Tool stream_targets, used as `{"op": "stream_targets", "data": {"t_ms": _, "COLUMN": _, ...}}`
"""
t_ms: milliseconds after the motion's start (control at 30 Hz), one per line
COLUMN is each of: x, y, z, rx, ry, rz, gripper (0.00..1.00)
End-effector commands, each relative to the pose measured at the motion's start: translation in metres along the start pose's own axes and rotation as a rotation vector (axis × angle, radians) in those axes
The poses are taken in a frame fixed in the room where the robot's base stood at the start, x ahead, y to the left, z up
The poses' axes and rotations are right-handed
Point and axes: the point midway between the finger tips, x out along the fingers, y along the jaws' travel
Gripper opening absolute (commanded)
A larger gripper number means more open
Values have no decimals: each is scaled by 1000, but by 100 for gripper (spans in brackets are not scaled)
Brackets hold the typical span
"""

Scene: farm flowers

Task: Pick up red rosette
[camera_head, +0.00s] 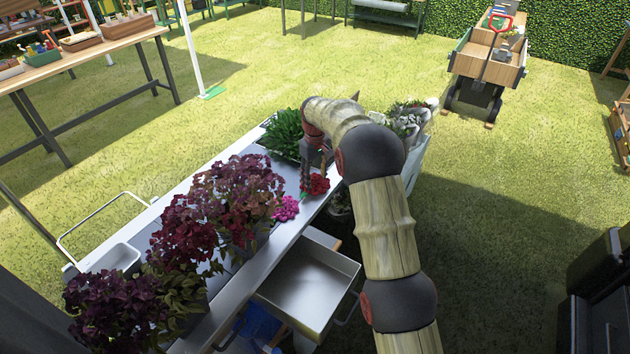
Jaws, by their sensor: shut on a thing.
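The red rosette (319,184) is at the right edge of the long grey table (275,240), near its far end. My gripper (313,183) points down from the end of my wooden-looking arm and is shut on the red rosette. The fingers are small in view and partly blend with the rosette. I cannot tell whether the rosette touches the table top. A pink rosette (286,208) lies on the table just left of and nearer than the red one.
Dark red and purple potted plants (240,200) crowd the table's left side. A green plant (285,135) stands behind the gripper. An open drawer (308,285) juts out below the table. A pale planter (415,165) with white flowers stands right, partly behind my arm.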

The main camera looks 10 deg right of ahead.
Motion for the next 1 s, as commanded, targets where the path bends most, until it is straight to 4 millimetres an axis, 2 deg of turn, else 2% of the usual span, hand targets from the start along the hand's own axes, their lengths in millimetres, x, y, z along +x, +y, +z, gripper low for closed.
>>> {"op": "stream_targets", "data": {"t_ms": 33, "x": -11, "y": 0, "z": -1, "rx": 0, "ry": 3, "rz": 1, "gripper": 28}}
{"op": "stream_targets", "data": {"t_ms": 133, "x": -28, "y": 0, "z": 0, "rx": 0, "ry": 4, "rz": 2, "gripper": 28}}
{"op": "stream_targets", "data": {"t_ms": 267, "x": -47, "y": -8, "z": 18, "rx": 0, "ry": 2, "rz": 1, "gripper": 28}}
{"op": "stream_targets", "data": {"t_ms": 467, "x": -88, "y": -22, "z": 49, "rx": 0, "ry": 3, "rz": 1, "gripper": 28}}
{"op": "stream_targets", "data": {"t_ms": 700, "x": -104, "y": -40, "z": 91, "rx": 0, "ry": 2, "rz": 1, "gripper": 28}}
{"op": "stream_targets", "data": {"t_ms": 1000, "x": -117, "y": -54, "z": 122, "rx": 0, "ry": 1, "rz": 0, "gripper": 28}}
